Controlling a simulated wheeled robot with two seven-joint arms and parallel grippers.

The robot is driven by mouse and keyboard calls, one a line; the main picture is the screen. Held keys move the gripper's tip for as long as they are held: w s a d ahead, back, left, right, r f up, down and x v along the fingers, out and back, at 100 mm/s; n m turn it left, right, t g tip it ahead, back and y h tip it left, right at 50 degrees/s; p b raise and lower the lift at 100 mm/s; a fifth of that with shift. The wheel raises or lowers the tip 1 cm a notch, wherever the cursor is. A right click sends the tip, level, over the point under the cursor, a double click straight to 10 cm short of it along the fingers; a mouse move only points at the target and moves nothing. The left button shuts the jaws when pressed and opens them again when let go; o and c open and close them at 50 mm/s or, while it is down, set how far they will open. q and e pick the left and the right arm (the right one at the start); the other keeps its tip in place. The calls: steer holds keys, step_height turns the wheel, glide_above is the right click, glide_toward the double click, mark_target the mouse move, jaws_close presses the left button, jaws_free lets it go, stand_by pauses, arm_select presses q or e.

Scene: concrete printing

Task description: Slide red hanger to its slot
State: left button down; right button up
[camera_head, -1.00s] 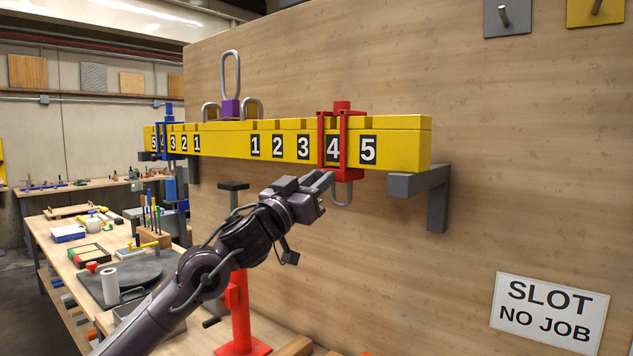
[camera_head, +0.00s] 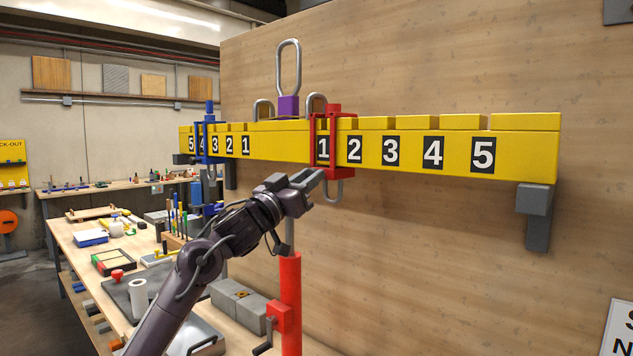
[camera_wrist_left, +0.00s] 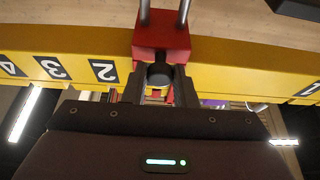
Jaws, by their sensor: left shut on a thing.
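The red hanger (camera_head: 333,130) wraps the yellow beam (camera_head: 527,146) at the number 1 plate on the right-hand set. Its frame spans the beam's front, with a grey hook below. My left gripper (camera_head: 316,181) is at the hanger's lower part, below the beam. In the left wrist view, its two fingers (camera_wrist_left: 159,84) are shut around a dark round piece under the hanger's red block (camera_wrist_left: 162,38). My right gripper is not in view.
A blue hanger (camera_head: 209,139) sits on the beam's left part near number 4. A purple block (camera_head: 289,106) with a tall loop stands on the middle of the beam. A red post (camera_head: 290,300) stands below. Notches line the beam's top edge.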

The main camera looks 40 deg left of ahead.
arm_select(q)
steer(key=shift+a, duration=0.2)
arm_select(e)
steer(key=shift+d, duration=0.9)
arm_select(q)
steer(key=c, duration=1.5)
jaws_free()
steer(key=shift+c, duration=0.2)
steer(key=shift+o, duration=1.2)
steer(key=shift+a, duration=0.1)
steer(key=shift+o, duration=0.6)
steer(key=shift+a, duration=0.1)
steer(key=b+v, duration=0.5)
steer(key=v, duration=0.2)
steer(key=shift+s+f, duration=0.15)
steer(key=shift+s, duration=0.25)
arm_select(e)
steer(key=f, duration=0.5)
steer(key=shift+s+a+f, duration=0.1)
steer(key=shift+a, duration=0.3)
